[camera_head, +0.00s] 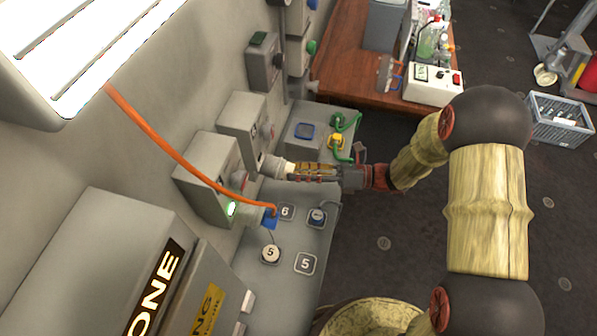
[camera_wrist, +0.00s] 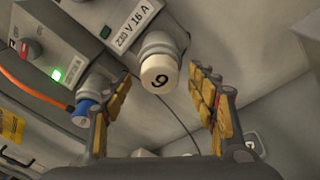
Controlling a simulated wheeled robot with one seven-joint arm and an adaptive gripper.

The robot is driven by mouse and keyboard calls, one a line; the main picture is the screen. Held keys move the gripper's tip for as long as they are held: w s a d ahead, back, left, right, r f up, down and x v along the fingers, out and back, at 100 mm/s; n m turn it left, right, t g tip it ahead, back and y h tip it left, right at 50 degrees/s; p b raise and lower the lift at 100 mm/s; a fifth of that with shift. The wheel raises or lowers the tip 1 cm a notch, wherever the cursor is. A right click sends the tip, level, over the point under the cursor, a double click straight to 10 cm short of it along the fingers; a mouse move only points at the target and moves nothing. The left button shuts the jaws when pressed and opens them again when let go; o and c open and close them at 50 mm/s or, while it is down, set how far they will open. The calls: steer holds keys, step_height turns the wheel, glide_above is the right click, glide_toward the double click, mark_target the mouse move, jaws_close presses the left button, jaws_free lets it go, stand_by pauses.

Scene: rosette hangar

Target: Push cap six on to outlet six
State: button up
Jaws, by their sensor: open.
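Cap six (camera_wrist: 159,74) is a cream round cap with its digit facing my wrist camera. It sits at the mouth of outlet six (camera_wrist: 166,43), a grey collar under a box marked 230 V 16 A. I cannot tell how far the cap is on. In the head view, the cap (camera_head: 284,168) shows small and pale between the outlet (camera_head: 271,165) and my fingers. My gripper (camera_wrist: 161,88) is open, with one finger on each side in front of the cap. In the head view, my gripper (camera_head: 297,171) reaches in from the right, level with the outlet.
A blue plug (camera_head: 269,218) on an orange cable (camera_head: 160,131) is in the neighbouring outlet, near a green light. Cap five (camera_head: 270,254) lies on the grey shelf (camera_head: 278,285) below. Green cables and a yellow plug (camera_head: 337,141) are behind my gripper.

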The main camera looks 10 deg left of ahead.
steer(key=w+d, duration=0.1)
steer(key=d, duration=1.1)
steer(key=shift+w, duration=0.2)
steer(key=shift+r, duration=0.1)
